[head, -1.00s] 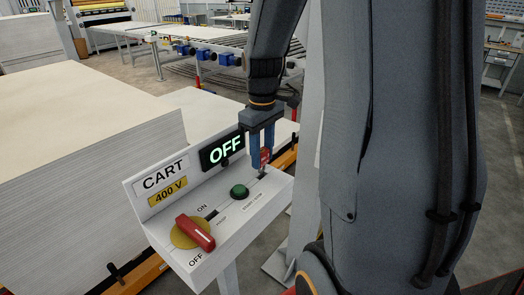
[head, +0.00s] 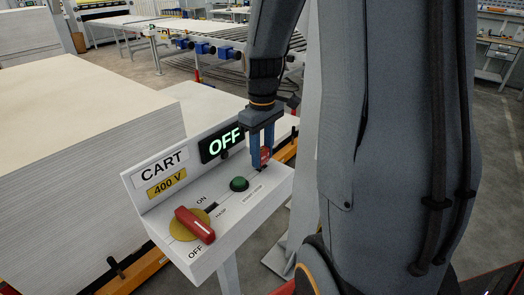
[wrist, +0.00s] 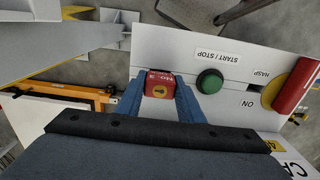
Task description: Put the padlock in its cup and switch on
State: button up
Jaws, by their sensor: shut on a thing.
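The red padlock (head: 265,156) is between the two blue fingers of my gripper (head: 262,152), over the right end of the white control box (head: 231,227). In the wrist view the padlock (wrist: 160,86) shows its red face with a yellow round spot, with a finger on each side. A small dark part shows just under it in the head view; I cannot tell whether this is its shackle or the cup. The red switch handle (head: 195,225) sits on a yellow disc, its lower end towards OFF. The display (head: 222,144) reads OFF.
A green START/STOP button (head: 239,184) stands on the box between my gripper and the switch. A raised back panel with a CART 400 V label (head: 162,172) runs behind. A large stack of pale boards (head: 75,150) stands to the left.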

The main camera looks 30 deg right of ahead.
jog(key=shift+f+b, duration=0.3)
jog(key=shift+f, duration=0.5)
jog(key=o, duration=1.2)
jog(key=shift+r+b, duration=0.85)
jog(key=shift+r, duration=3)
